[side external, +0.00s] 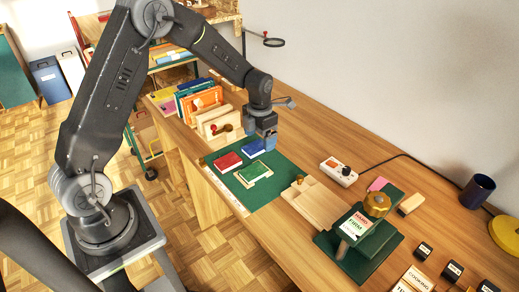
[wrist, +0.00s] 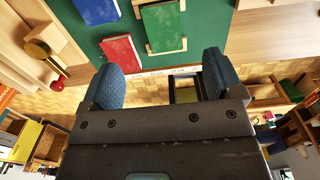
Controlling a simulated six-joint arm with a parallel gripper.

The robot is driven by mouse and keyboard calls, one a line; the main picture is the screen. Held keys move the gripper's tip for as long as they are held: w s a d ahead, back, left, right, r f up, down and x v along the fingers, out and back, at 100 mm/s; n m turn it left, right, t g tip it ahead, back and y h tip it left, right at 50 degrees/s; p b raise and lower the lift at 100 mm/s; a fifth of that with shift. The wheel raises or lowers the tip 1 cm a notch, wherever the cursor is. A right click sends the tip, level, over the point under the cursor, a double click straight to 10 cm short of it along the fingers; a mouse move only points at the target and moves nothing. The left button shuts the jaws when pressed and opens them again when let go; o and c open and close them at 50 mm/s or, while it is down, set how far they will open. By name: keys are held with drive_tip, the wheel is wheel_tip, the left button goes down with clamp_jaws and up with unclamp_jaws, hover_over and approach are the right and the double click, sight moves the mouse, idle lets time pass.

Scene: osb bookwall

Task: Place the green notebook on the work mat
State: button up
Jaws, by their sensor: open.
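The green notebook (side external: 252,171) lies flat on a small pale wooden holder on the green work mat (side external: 272,192). In the wrist view the green notebook (wrist: 165,27) shows between two wooden strips of that holder. A red notebook (side external: 228,161) and a blue notebook (side external: 252,146) lie on the mat beside it. The red notebook (wrist: 121,60) and blue notebook (wrist: 97,10) also show in the wrist view. My gripper (side external: 266,140) is open and empty above the mat's back edge; its fingers (wrist: 163,72) are apart with nothing between them.
Upright books in wooden racks (side external: 205,103) stand behind the mat. A pale wooden board (side external: 315,202), a green press (side external: 360,245) with a brass knob, and a white switch box (side external: 338,171) stand to the right. The mat's front strip lies near the bench edge.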

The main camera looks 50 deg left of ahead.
drive_tip(key=s+d+r+m+t, duration=0.1)
drive_tip(key=s+d+r+m, duration=0.3)
drive_tip(key=r+m, duration=0.5)
drive_tip(key=s+d+r+m+t, duration=0.2)
drive_tip(key=s+r+m, duration=0.4)
drive_tip(key=r+m, duration=0.2)
drive_tip(key=s+d+r+m+t, duration=0.1)
drive_tip(key=s+d+r+m, duration=0.1)
drive_tip(key=s+m, duration=0.5)
drive_tip(key=s+d+r+m+t, duration=0.1)
drive_tip(key=s+d+r+m, duration=0.1)
drive_tip(key=s+m, duration=0.5)
drive_tip(key=m, duration=0.5)
drive_tip(key=shift+s+r+t, duration=0.15)
drive_tip(key=shift+s+t, duration=0.15)
drive_tip(key=shift+s, duration=0.1)
